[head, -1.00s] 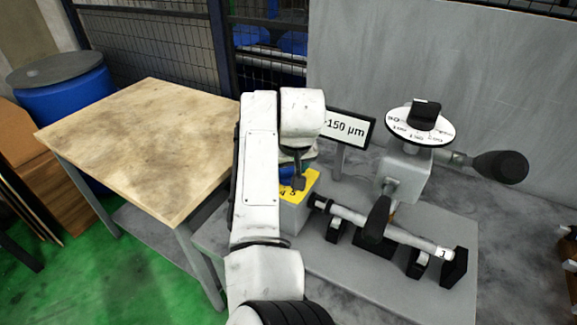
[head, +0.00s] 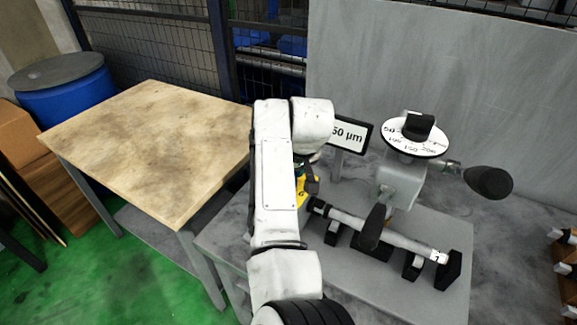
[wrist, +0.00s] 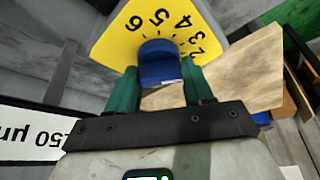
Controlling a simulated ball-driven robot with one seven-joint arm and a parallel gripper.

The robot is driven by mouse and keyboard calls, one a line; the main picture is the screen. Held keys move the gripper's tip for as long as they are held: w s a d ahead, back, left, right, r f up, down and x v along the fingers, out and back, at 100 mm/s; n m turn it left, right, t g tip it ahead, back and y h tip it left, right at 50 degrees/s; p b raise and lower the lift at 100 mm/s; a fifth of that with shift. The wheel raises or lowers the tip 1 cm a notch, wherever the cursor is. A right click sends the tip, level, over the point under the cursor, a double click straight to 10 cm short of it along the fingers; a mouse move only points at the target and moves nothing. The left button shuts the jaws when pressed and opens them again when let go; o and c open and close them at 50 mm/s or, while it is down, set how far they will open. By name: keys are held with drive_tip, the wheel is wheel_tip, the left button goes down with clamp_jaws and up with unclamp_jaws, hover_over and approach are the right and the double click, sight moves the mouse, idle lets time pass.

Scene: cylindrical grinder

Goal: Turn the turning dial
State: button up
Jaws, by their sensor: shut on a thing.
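The turning dial is a blue knob (wrist: 160,66) on a yellow plate (wrist: 112,38) with black numbers, seen at the top of the wrist view. My gripper (wrist: 160,80) has green fingers on either side of the knob and is shut on it. The knob's pointer mark is too small to read. In the head view the yellow plate (head: 309,189) peeks out to the right of my arm. The knob and most of my gripper are hidden there.
A display sign (head: 350,134) ending in "50 µm" stands behind my arm. To the right are a white disc (head: 400,143) with a black knob, a black ball handle (head: 488,181) and a shaft (head: 392,238) on black supports. A wooden-topped table (head: 150,140) stands left.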

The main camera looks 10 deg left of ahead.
drive_tip(key=shift+w+n+g+y+p, duration=0.1)
drive_tip(key=shift+n+g+y+p, duration=0.4)
drive_tip(key=shift+n+p, duration=0.85)
drive_tip(key=shift+n+b, duration=0.35)
drive_tip(key=shift+n, duration=0.1)
drive_tip(key=o, duration=1)
drive_tip(key=shift+o, duration=0.2)
drive_tip(key=b+v, duration=0.1)
drive_tip(key=v, duration=0.9)
drive_tip(key=shift+d+r, duration=0.15)
drive_tip(key=shift+r, duration=0.15)
